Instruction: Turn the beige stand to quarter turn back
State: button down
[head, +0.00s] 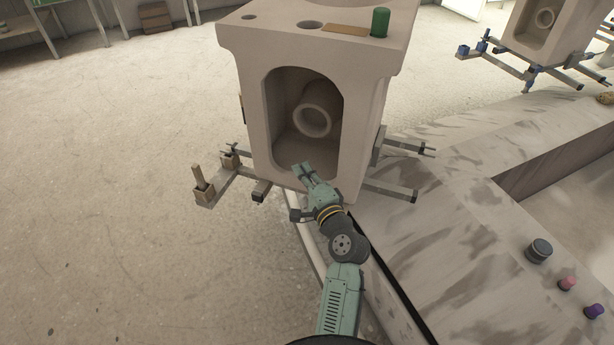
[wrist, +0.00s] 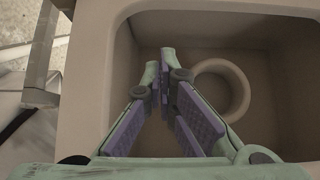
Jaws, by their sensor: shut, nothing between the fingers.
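The beige stand (head: 233,95) rises at the top centre of the head view. It is a block with an arched recess in its front, and a round ring (head: 312,121) sits inside. Metal bars stick out at its base on both sides. In the wrist view the stand's wall (wrist: 88,70) frames the recess, with the ring (wrist: 238,72) right of the fingertips. My gripper (head: 301,168) is at the lower edge of the recess opening. It is shut with nothing held; its tips show in the wrist view (wrist: 165,62). I cannot tell whether it touches the stand.
A green cylinder (head: 380,22) stands on the beige stand's top. A grey speckled ledge (head: 440,235) runs along the right, with a dark knob (head: 539,250) and pink and purple pieces. A similar stand (head: 563,40) is at upper right. Open floor (head: 130,250) lies left.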

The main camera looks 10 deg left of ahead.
aim_at(283, 172)
jog(key=x, duration=0.4)
jog(key=shift+r+p, duration=0.15)
jog(key=shift+p, duration=0.15)
jog(key=a, duration=0.1)
jog(key=a+p, duration=0.1)
jog(key=shift+w+a, duration=0.25)
jog(key=shift+w, duration=0.05)
jog(key=shift+w+a, duration=0.1)
jog(key=shift+a, duration=0.7)
jog(key=shift+w+a+p, duration=0.1)
jog(key=shift+w+p, duration=0.05)
jog(key=shift+p, duration=0.2)
